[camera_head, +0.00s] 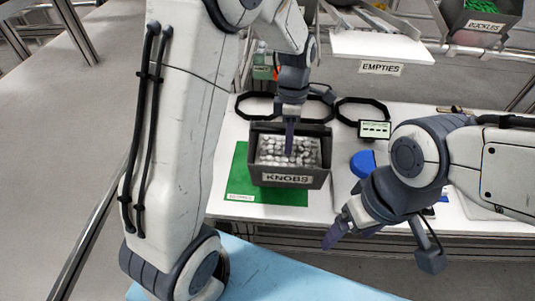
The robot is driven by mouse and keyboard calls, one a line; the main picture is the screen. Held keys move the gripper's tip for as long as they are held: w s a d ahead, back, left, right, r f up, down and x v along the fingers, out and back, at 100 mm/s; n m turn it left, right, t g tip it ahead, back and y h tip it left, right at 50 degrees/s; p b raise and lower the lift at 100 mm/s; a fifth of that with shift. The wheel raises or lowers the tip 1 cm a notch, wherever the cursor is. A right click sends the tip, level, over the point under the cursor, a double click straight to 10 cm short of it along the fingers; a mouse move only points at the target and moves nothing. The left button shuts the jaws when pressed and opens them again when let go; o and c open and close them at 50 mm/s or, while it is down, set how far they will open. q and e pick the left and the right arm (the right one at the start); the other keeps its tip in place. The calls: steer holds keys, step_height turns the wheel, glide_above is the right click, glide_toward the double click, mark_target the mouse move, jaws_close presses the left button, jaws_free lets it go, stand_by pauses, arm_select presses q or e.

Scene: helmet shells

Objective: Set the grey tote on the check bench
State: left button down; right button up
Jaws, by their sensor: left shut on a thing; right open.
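The grey tote (321,178), labelled KNOBS and full of small pale round pieces, is upright over the right part of a green mat (238,182) on a white bench (225,150). I cannot tell if its base touches the mat. My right gripper (336,232) is open and empty, in front of the tote to the right, above the bench's front edge. No label naming the check bench is readable.
Dark ring shapes (362,103) lie behind the tote. A small screen (375,130) and a blue round thing (363,163) are to its right. A white EMPTIES shelf (380,46) hangs behind, and a RUCKLES bin (480,22) stands back right. A light blue surface (275,275) is in front.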

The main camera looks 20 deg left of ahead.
arm_select(q)
glide_above(267, 158)
steer(key=f, duration=0.3)
steer(key=shift+w+f+p, duration=0.3)
steer(key=shift+f+p, duration=0.05)
steer(key=shift+f, duration=0.05)
step_height(267, 158, down, 4)
steer(key=shift+a+f+p, duration=0.1)
steer(key=shift+p, duration=0.2)
steer(key=c, duration=0.8)
jaws_free()
steer(key=shift+c, duration=0.2)
